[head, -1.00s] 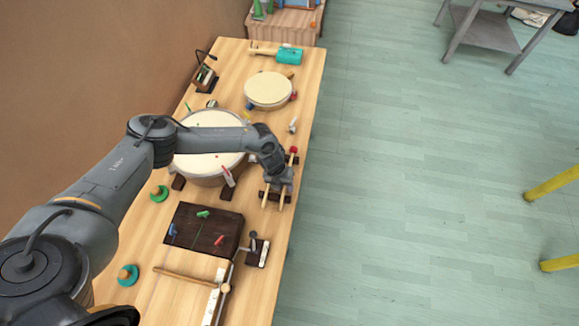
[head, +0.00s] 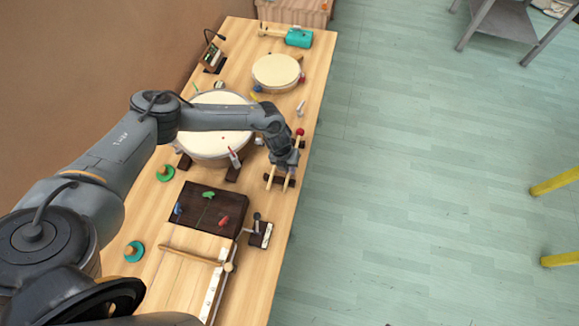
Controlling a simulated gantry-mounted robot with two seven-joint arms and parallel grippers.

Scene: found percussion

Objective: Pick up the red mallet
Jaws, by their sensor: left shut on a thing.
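The red mallet (head: 300,132) has a round red head and a thin pale wooden stick. It lies near the right edge of the wooden table, its head pointing to the far side. My left gripper (head: 284,170) is over its stick and shut on it. The gripper hides the middle of the stick. A dark rest (head: 268,178) with another pale stick beside it sits under the gripper. I cannot tell whether the mallet is clear of the rest. My right gripper is not in view.
A large drum (head: 212,136) stands left of the gripper, with a smaller drum (head: 276,70) beyond it. A teal mallet (head: 298,38) lies at the far end. A dark box (head: 188,200) and a small clamp stand (head: 261,234) are nearer. Open floor lies right of the table.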

